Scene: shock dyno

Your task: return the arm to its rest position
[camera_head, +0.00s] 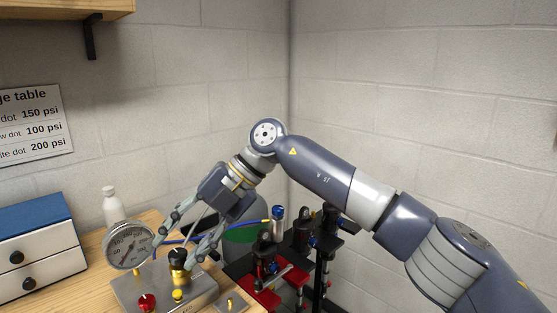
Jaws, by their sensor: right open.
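My right arm (330,175) comes in from the right and bends down at the middle of the view. My right gripper (178,243) is open, fingers pointing down and left. Its fingers spread above a metal gauge block with a pressure gauge (129,246) and a black and brass knob (178,262). One finger is close to the gauge and the other close to the knob; I cannot tell whether either touches. Nothing shows held between the fingers. My left gripper is not in view.
A red knob (146,302) sits on the block. Black and red dyno fixtures (268,285) stand right of it, with a green bin (243,233) behind. A blue-topped drawer box (38,245) and white bottle (113,206) are at left. A shelf (60,8) hangs upper left.

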